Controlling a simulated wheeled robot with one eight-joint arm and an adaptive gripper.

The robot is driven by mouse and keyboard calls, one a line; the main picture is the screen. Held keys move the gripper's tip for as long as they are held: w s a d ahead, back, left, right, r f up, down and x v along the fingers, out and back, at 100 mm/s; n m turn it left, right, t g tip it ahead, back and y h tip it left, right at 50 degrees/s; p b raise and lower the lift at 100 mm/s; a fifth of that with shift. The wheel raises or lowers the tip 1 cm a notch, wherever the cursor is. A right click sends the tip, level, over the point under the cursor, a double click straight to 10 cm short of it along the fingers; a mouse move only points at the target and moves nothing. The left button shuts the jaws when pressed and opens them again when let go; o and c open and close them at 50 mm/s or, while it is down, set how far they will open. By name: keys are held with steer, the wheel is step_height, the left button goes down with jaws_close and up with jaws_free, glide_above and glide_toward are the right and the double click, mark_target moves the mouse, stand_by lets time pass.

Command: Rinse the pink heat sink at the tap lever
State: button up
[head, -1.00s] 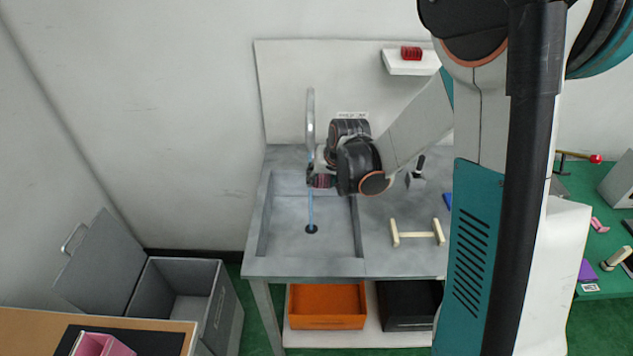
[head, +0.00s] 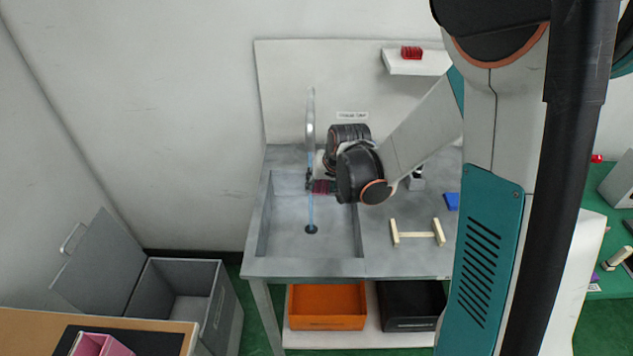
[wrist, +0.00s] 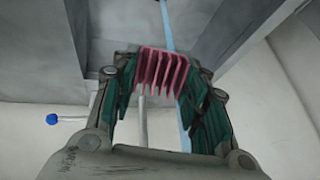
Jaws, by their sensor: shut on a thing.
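The pink heat sink (wrist: 162,72), a finned block, is held between the fingertips of my gripper (wrist: 160,80) in the wrist view. In the head view my gripper (head: 316,187) holds the heat sink (head: 322,187) over the sink basin (head: 285,243). A blue water stream (head: 311,212) runs from the tap spout (head: 310,112) to the drain. The stream (wrist: 167,25) shows on both sides of the heat sink in the wrist view; whether it touches is unclear. A blue-knobbed lever (wrist: 52,119) is at left in the wrist view.
A red finned block (head: 411,53) sits on the wall shelf (head: 415,66). Orange (head: 327,306) and black (head: 410,304) bins stand below. An open grey bin (head: 185,290) is at left.

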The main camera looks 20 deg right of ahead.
steer(key=s, duration=0.6)
steer(key=shift+d, duration=0.4)
stand_by(1.2)
steer(key=s+r+p, duration=0.2)
steer(key=s+r, duration=0.2)
steer(key=s, duration=0.1)
steer(key=shift+d+p, duration=0.35)
steer(key=shift+p, duration=0.05)
stand_by(0.6)
